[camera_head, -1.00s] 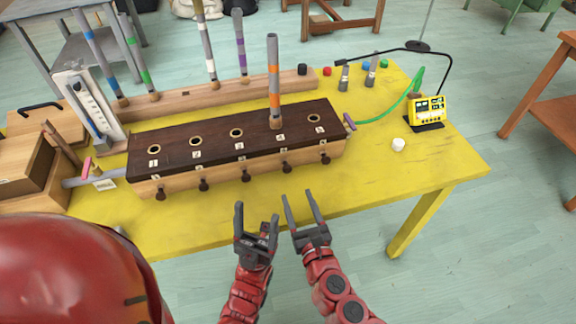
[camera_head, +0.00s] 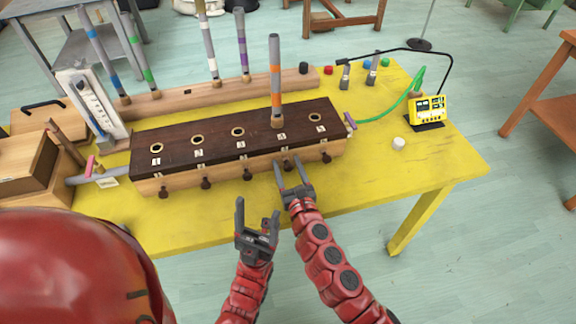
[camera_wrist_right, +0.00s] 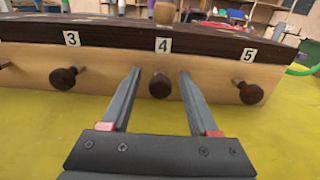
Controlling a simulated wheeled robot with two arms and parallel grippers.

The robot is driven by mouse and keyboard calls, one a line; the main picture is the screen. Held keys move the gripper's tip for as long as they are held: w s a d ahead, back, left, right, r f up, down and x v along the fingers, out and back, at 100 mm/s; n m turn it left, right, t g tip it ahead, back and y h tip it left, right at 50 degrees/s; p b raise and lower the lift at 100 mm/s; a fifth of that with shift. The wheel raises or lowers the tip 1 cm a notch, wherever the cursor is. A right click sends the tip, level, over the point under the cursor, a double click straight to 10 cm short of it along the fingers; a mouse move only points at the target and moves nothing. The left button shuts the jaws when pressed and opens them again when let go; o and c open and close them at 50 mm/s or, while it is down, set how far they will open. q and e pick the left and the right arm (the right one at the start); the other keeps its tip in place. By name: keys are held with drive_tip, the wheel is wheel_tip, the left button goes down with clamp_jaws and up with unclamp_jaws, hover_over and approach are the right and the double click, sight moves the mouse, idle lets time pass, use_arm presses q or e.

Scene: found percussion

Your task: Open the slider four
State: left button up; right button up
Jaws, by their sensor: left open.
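The wooden box with a dark top (camera_head: 220,140) stands on the yellow table, with a row of dark round slider knobs along its front. In the right wrist view, the slider four knob (camera_wrist_right: 160,85) sits below the label 4 (camera_wrist_right: 162,45). My right gripper (camera_head: 292,165) is open in front of that knob. In the right wrist view its fingertips (camera_wrist_right: 160,72) stand on either side of the knob, with gaps at both sides; I cannot tell how far they reach past it.
Knobs three (camera_wrist_right: 64,78) and five (camera_wrist_right: 250,93) flank knob four. An orange-banded tube (camera_head: 276,85) stands in the box top at position four. A yellow meter (camera_head: 428,108), a white knob-like piece (camera_head: 398,143) and a green hose (camera_head: 385,112) are at right. The table front is clear.

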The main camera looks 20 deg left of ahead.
clamp_jaws()
